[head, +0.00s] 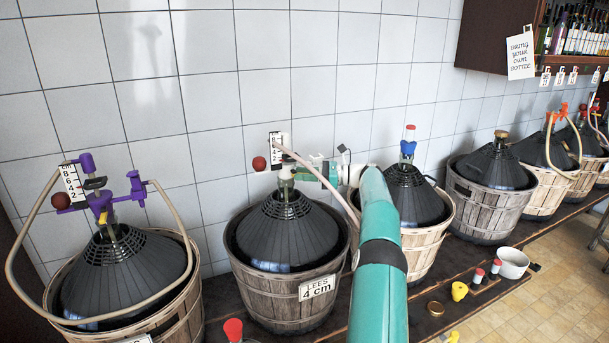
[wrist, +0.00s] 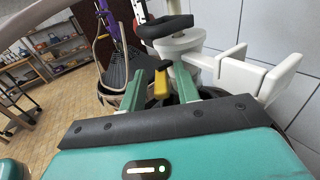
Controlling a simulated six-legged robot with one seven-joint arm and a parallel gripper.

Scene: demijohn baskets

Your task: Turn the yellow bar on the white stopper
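The white stopper (wrist: 182,45) fills the upper middle of the wrist view, with white arms reaching right. In the head view the white stopper (head: 286,172) sits in the neck of the second demijohn from the left, partly hidden by a hose and my gripper. The yellow bar (wrist: 161,84) shows in the wrist view below the stopper's left side. My gripper (wrist: 160,88) is open, with one teal finger on each side of the bar and visible gaps between. I cannot tell how deep the bar lies between the fingers. In the head view my gripper (head: 322,171) reaches the stopper from the right.
The stopper's demijohn stands in a wooden basket (head: 285,300) labelled "LEES 4 cm". A pale hose (head: 318,178) runs from the stopper to the right. A red ball (head: 259,163) and a scale card (head: 276,150) are beside it. A purple stopper (head: 100,200) stands at left.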

